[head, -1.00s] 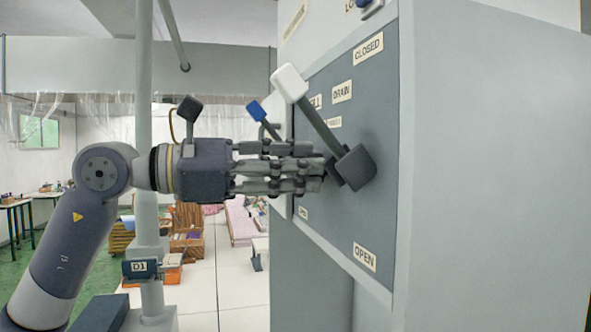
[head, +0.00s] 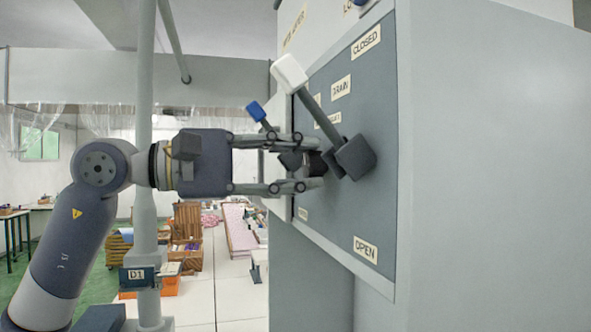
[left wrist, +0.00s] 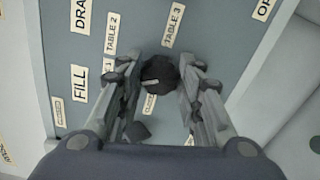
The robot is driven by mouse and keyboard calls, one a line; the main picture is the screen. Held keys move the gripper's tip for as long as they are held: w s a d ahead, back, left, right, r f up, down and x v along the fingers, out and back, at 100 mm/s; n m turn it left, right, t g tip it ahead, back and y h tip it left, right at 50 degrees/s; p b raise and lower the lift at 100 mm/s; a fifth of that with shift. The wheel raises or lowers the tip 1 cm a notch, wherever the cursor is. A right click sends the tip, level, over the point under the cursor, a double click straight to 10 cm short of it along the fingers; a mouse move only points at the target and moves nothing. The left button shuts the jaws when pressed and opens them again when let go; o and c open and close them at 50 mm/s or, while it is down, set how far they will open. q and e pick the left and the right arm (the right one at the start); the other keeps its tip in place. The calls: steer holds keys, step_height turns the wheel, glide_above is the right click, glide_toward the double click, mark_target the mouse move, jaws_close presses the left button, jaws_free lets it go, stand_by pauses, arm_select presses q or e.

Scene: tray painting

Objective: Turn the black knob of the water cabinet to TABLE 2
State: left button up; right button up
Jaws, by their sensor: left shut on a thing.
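The black knob (left wrist: 160,72) sits on the grey-blue panel (left wrist: 70,40) of the water cabinet, between the fingers of my left gripper (left wrist: 160,83). In the head view the left gripper (head: 309,163) reaches the panel from the left, one finger above the knob and one below. It is shut on the knob. A small light mark shows on the knob, but I cannot tell which label it points to. The TABLE 2 label (left wrist: 112,33) is left of the knob in the wrist view, and the TABLE 3 label (left wrist: 173,26) is above it. My right gripper is not in view.
A white-tipped lever (head: 318,105) stands out from the panel close to my upper finger. A blue-tipped lever (head: 257,112) is behind the gripper. CLOSED (head: 366,41) and OPEN (head: 365,250) labels are on the panel. A grey post (head: 146,210) stands by my arm.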

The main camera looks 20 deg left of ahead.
arm_select(q)
steer(key=m, duration=0.2)
steer(key=m+b, duration=0.1)
steer(key=m, duration=0.2)
steer(key=shift+f+m, duration=0.2)
steer(key=shift+m, duration=0.1)
steer(key=m, duration=0.5)
steer(key=shift+f+m, duration=0.1)
steer(key=shift+m, duration=0.2)
steer(key=o, duration=1.1)
steer(key=shift+c, duration=0.2)
steer(key=shift+a, duration=0.1)
steer(key=v, duration=1.2)
